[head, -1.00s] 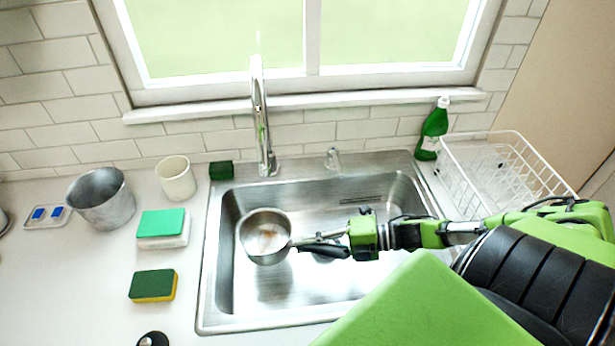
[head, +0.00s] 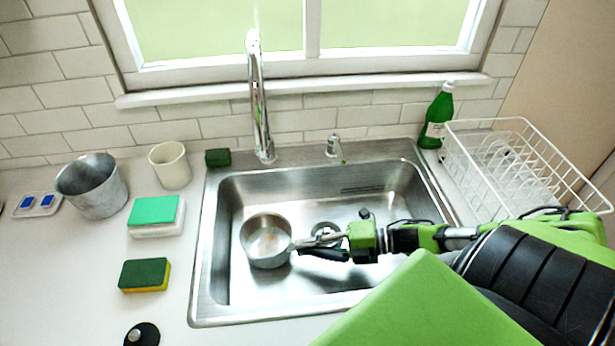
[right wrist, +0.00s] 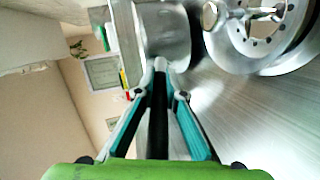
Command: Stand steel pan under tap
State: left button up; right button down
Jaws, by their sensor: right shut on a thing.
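The steel pan (head: 267,243) is over the left half of the sink basin, in front of the tap, with its opening up. I cannot tell whether its base touches the sink floor. Its handle points right. My right gripper (head: 318,247) is shut on the handle. The right wrist view shows the dark handle (right wrist: 158,115) between the fingers and the pan's side (right wrist: 163,30) beyond. The chrome tap (head: 260,105) rises behind the basin's rear edge. My left gripper is not in view.
The drain (head: 326,233) lies right of the pan. A white dish rack (head: 500,185) and green bottle (head: 437,118) stand right of the sink. A metal pot (head: 92,187), cream cup (head: 171,166) and sponges (head: 145,274) stand left. The basin's front-left floor is clear.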

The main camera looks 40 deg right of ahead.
jog(key=shift+f+b, duration=0.4)
jog(key=shift+f, duration=0.1)
dwell(0.4)
jog(key=c, duration=2)
grip_release()
jog(key=shift+c, duration=0.2)
jog(key=shift+f, duration=0.1)
jog(key=shift+s+d, duration=0.1)
jog(key=v, duration=0.6)
jog(key=shift+s+d, duration=0.2)
jog(key=shift+s, duration=0.05)
jog(key=shift+s+d+r, duration=0.1)
jog(key=shift+d+r, duration=0.1)
jog(key=shift+r, duration=0.1)
